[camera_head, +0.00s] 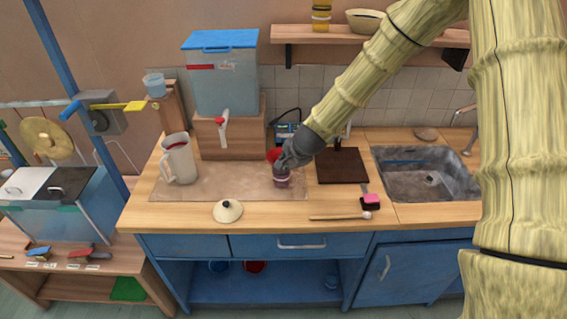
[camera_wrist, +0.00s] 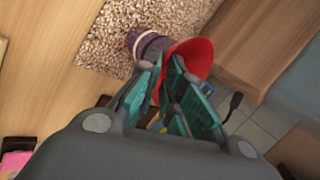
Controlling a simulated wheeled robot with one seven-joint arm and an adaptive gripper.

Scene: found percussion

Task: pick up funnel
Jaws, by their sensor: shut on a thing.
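The red funnel (camera_head: 272,155) is at the tip of my gripper (camera_head: 281,165), over the counter mat. In the wrist view the red funnel (camera_wrist: 198,52) shows its wide rim beside and behind the teal finger pads of my gripper (camera_wrist: 166,70). My gripper is shut on the funnel; the fingers hide part of it. A small purple jar with pale bands (camera_head: 282,181) is directly below the funnel on the mat, and the jar also shows in the wrist view (camera_wrist: 148,44). I cannot tell whether the funnel's spout is inside the jar.
A speckled mat (camera_head: 235,175) lies on the wooden counter. A pitcher (camera_head: 179,158) stands at left, a pale lid (camera_head: 228,211) in front. A dark board (camera_head: 341,165), pink-topped brush (camera_head: 371,199), wooden stick (camera_head: 340,217) and sink (camera_head: 425,177) are to the right. A dispenser (camera_head: 222,80) stands behind.

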